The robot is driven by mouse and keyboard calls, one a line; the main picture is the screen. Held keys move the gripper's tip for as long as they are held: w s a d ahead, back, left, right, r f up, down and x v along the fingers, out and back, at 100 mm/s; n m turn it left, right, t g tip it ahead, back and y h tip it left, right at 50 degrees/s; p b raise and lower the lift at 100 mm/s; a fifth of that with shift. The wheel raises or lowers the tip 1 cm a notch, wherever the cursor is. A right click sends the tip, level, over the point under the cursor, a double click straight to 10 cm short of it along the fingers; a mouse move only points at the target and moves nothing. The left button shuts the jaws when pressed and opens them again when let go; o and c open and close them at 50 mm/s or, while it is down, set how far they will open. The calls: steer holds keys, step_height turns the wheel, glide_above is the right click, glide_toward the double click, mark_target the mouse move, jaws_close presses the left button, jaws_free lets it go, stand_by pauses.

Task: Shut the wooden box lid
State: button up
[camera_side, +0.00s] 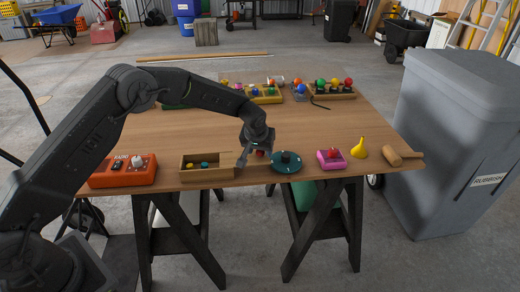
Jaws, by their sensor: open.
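A small wooden box (207,174) sits near the front edge of the wooden table, left of centre. Its top looks open, and a yellow piece (189,165) and a teal piece (204,165) show inside. I cannot clearly make out the lid. My gripper (256,155) is open and points down just right of the box, low over the table. One finger is close to the box's right end; I cannot tell whether they touch. A small red object (260,153) shows between or behind the fingers, and nothing is clearly gripped.
Right of my gripper are a teal disc with a dark knob (286,164), a pink block with a red ball (331,159), a yellow funnel (359,147) and a mallet (398,153). An orange device (123,172) sits left. Trays of coloured balls (332,91) line the back. The table's middle is clear.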

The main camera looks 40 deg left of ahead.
steer(key=shift+c, duration=0.4)
jaws_close()
